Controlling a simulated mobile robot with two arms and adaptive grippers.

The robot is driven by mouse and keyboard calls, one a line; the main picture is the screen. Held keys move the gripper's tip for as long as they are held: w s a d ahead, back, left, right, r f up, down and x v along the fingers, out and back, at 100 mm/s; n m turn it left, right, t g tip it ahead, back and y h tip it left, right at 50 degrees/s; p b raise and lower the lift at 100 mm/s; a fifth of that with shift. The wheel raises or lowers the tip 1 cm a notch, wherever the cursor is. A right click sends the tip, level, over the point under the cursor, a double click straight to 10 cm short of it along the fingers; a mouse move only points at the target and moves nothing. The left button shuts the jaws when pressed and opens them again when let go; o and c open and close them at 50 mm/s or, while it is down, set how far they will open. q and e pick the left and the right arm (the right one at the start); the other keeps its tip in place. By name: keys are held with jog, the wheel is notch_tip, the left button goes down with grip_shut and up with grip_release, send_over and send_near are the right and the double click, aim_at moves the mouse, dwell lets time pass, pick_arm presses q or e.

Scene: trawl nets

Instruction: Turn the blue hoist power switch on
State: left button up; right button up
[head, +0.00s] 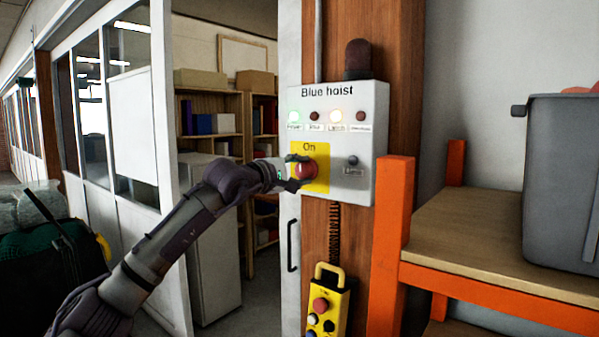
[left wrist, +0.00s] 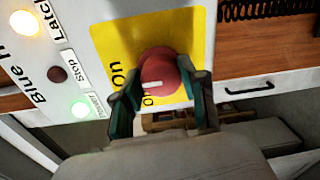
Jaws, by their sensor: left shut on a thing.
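The blue hoist power switch is a red round knob (head: 307,170) on a yellow plate (head: 310,183) of the white box (head: 345,104) labelled "Blue hoist". My left gripper (head: 298,171) is shut on the knob, one finger on each side. In the left wrist view the red knob (left wrist: 164,73) sits between the fingers of my left gripper (left wrist: 160,100). Its white mark points left toward the word "On" on the yellow plate (left wrist: 187,48). The green power lamp (head: 294,116) and the latch lamp (head: 335,116) are lit; the stop lamp (head: 314,116) is dark. My right gripper is out of view.
A yellow pendant control (head: 328,305) hangs below the box on a coiled cable. An orange-framed shelf (head: 393,225) with a grey bin (head: 562,180) stands close at the right. A doorway opens behind my left arm.

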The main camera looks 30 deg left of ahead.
pick_arm(q)
jog(key=o, duration=1.1)
jog(key=shift+o, duration=0.2)
jog(key=s, duration=1.2)
jog(key=shift+a+r, duration=0.25)
jog(key=shift+a, duration=0.2)
